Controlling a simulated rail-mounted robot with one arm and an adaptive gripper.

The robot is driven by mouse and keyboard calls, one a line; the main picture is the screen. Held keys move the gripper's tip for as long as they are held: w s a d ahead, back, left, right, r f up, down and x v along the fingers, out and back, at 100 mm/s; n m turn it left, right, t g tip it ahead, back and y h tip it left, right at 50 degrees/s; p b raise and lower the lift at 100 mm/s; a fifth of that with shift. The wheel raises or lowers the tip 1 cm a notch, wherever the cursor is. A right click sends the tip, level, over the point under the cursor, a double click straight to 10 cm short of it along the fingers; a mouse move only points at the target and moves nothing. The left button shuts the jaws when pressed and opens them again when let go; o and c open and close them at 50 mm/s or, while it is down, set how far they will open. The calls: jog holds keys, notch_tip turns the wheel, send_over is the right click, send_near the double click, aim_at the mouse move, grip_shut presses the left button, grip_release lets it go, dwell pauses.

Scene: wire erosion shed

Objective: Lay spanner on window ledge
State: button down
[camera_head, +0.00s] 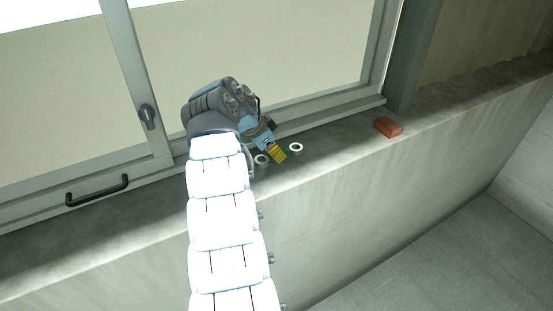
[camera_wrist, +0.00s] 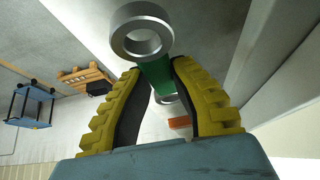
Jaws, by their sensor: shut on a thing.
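The spanner has a green handle and pale metal rings at its ends (camera_head: 296,147). In the wrist view the near ring and green handle (camera_wrist: 155,72) show between the yellow fingers. My gripper (camera_head: 277,152) is shut on the green handle; its fingers also show in the wrist view (camera_wrist: 160,90). The spanner is over the grey window ledge (camera_head: 340,142), below the window frame. I cannot tell whether it touches the ledge. Part of the handle is hidden by the fingers.
An orange-red brick (camera_head: 388,127) lies on the ledge to the right; it shows in the wrist view too (camera_wrist: 180,122). A window handle (camera_head: 147,116) and black pull bar (camera_head: 98,190) are at left. The wrist view shows a blue trolley (camera_wrist: 28,106) and wooden pallet (camera_wrist: 88,77).

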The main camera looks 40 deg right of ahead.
aim_at(276, 167)
jog(key=shift+w+d+f, duration=0.2)
jog(key=shift+f, duration=0.15)
jog(key=shift+w+d+f+p, duration=0.1)
jog(key=shift+f+p, duration=0.2)
jog(key=shift+p, duration=0.05)
jog(key=shift+f+p, duration=0.3)
jog(key=shift+f, duration=1.1)
jog(key=shift+f, duration=0.1)
jog(key=c, duration=1)
grip_release()
jog(key=shift+c, duration=0.2)
